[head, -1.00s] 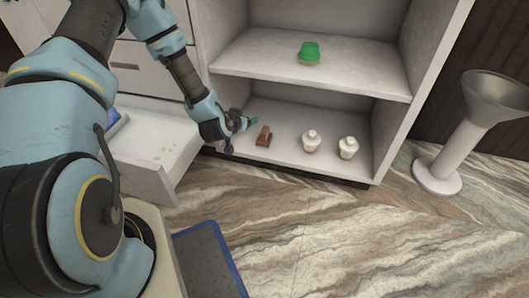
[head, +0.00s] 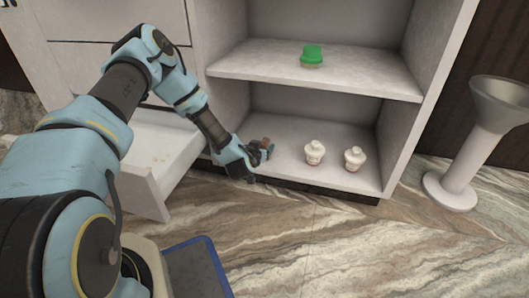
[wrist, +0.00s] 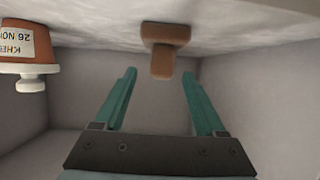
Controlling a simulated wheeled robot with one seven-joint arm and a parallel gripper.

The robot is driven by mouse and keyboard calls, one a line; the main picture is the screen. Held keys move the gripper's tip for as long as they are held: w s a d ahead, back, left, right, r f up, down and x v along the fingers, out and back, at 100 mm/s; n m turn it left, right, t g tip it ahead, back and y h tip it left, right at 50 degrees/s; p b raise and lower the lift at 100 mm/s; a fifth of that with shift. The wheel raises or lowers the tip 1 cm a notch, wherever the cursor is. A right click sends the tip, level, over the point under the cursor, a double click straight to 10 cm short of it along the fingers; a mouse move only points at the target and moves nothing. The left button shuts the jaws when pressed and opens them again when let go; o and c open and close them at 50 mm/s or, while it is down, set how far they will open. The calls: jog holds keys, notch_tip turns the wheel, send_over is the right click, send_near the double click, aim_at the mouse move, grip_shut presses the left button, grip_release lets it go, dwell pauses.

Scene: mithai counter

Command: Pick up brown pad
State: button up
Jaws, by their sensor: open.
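The brown pad (head: 265,144) stands on the bottom shelf of the cabinet, near its left side, partly hidden behind my gripper in the head view. In the wrist view the brown pad (wrist: 163,48) shows as a wider block with a narrower stub, at the top centre, beyond the fingertips. My gripper (head: 262,153) is at the front left of the bottom shelf, close to the pad. In the wrist view my gripper (wrist: 158,80) has its two green fingers spread apart with nothing between them.
Two white-topped jars (head: 314,152) (head: 355,158) stand right of the pad on the bottom shelf (head: 290,180). One labelled brown jar (wrist: 30,48) shows at the wrist view's left. A green-topped item (head: 312,55) sits on the upper shelf (head: 370,82). An open drawer (head: 150,150) is at left.

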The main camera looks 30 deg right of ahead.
aim_at(265, 144)
jog(key=b+x, duration=0.2)
jog(key=x, duration=0.1)
jog(key=shift+w+f, duration=0.2)
jog(key=shift+f, duration=0.3)
jog(key=shift+w+d, duration=0.15)
jog(key=shift+d, duration=0.1)
grip_shut()
